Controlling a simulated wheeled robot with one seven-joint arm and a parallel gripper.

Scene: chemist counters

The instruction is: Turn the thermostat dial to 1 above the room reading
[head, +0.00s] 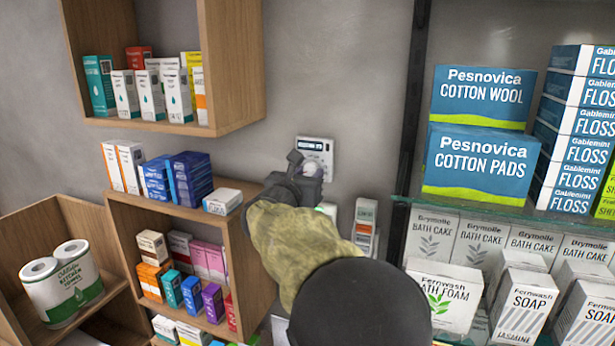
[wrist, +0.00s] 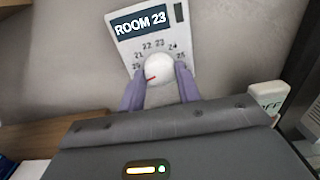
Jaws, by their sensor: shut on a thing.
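The thermostat (head: 318,146) is a white plate on the grey wall. In the wrist view the thermostat (wrist: 187,40) shows a dark display (wrist: 141,22) reading ROOM 23. Below it is a round white dial (wrist: 159,66) with numbers in an arc, 21 to 24 legible and 23 near the top. A short red mark on the dial points left and slightly down, near the low end of the scale. My gripper (wrist: 160,72) is shut on the dial, one purple finger on each side. In the head view my gripper (head: 300,170) partly covers the thermostat's lower left.
A wooden shelf (head: 230,120) hangs upper left, and a lower wooden unit (head: 255,240) with medicine boxes stands close beside my arm. A glass shelf (head: 480,212) with cotton and soap boxes is at right.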

